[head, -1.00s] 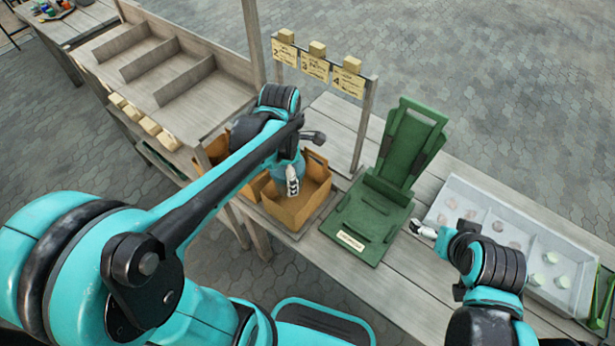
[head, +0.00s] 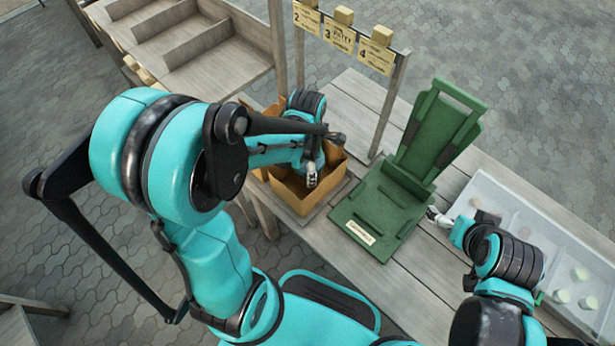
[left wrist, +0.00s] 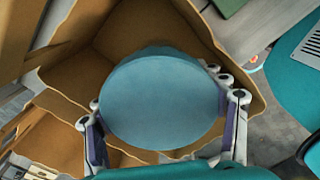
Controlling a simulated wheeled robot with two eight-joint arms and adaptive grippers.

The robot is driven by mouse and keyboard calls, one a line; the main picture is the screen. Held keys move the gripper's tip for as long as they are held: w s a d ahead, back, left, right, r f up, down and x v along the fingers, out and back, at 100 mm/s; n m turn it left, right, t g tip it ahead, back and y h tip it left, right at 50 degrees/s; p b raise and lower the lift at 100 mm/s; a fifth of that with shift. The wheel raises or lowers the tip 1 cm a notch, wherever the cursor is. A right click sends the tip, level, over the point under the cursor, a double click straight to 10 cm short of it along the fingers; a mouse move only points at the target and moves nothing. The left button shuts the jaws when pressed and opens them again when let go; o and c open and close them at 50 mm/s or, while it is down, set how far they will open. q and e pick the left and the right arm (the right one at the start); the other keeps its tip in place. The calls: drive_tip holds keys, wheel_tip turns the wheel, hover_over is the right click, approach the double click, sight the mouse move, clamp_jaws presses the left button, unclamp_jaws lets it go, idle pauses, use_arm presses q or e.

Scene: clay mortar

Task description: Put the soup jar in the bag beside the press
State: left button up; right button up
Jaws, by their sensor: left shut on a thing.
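The soup jar shows in the left wrist view as a round blue lid (left wrist: 160,100). My left gripper (left wrist: 162,112) is shut on it, with fingers on both sides. In the head view my left gripper (head: 312,174) points down over the open brown paper bag (head: 298,196), left of the green press (head: 385,212). In the left wrist view the bag (left wrist: 85,75) opens around and below the jar; how deep the jar sits is unclear. The jar is hidden in the head view. My right gripper (head: 438,217) is beside the press; its jaws are too small to read.
Another brown bag (head: 262,108) stands behind, partly hidden by my arm. A sign rack with numbered cards (head: 340,35) rises behind the bags. A pale tray with small round pieces (head: 562,296) lies right of the press. A wooden shelf (head: 190,55) stands at upper left.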

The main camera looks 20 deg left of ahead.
use_arm(q)
drive_tip(key=shift+f+b, duration=0.85)
drive_tip(key=shift+f, duration=1.3)
drive_tip(key=shift+f, duration=0.2)
drive_tip(key=o, duration=1.3)
drive_tip(key=shift+c, duration=0.2)
drive_tip(key=shift+r, duration=0.15)
